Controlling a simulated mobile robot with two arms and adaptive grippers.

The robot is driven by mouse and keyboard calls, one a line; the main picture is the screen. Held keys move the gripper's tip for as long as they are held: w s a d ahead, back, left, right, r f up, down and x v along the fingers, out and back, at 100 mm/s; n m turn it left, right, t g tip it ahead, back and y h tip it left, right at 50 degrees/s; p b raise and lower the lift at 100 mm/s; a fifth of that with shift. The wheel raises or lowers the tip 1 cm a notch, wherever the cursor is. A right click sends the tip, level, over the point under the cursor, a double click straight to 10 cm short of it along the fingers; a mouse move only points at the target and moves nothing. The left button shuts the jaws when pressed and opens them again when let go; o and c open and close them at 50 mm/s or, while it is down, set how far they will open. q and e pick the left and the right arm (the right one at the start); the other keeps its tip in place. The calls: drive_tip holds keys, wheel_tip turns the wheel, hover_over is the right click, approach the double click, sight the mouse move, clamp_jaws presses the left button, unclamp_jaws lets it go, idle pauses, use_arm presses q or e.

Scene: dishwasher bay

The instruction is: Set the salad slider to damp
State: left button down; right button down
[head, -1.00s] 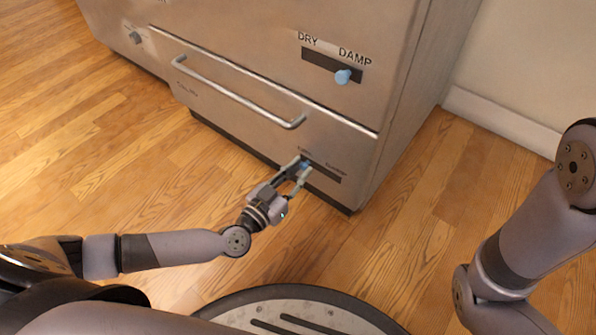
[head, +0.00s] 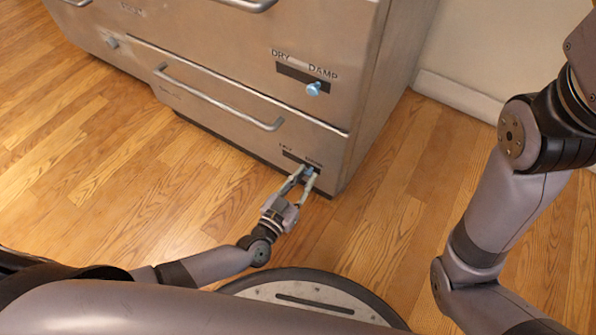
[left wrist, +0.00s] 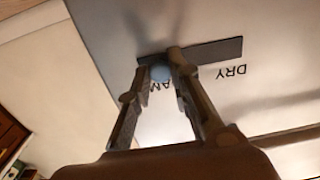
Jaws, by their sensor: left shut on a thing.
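The lower slider has a dark track (head: 291,156) low on the metal front, with a pale blue knob (head: 309,173) near its right end. My left gripper (head: 308,174) is shut on this knob. In the left wrist view the picture is turned over; the knob (left wrist: 160,73) shows between the fingertips, by partly hidden letters "AM", with "DRY" toward the other end of the track (left wrist: 220,49). An upper slider, marked DRY and DAMP, has its own blue knob (head: 313,88) toward DAMP. My right gripper is out of view.
A long drawer handle (head: 215,99) runs left of and above the lower slider. Another blue-grey knob (head: 111,42) sits at the far left. The wooden floor (head: 150,185) in front is clear; a wall with a baseboard (head: 460,100) stands at right.

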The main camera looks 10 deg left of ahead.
use_arm(q)
drive_tip(key=shift+s+d, duration=0.1)
drive_tip(key=shift+d, duration=0.2)
drive_tip(key=c, duration=1.6)
unclamp_jaws()
drive_tip(key=shift+o, duration=0.7)
drive_tip(key=shift+r, duration=0.1)
wheel_tip(320, 180, up, 10)
drive_tip(key=shift+f, duration=0.1)
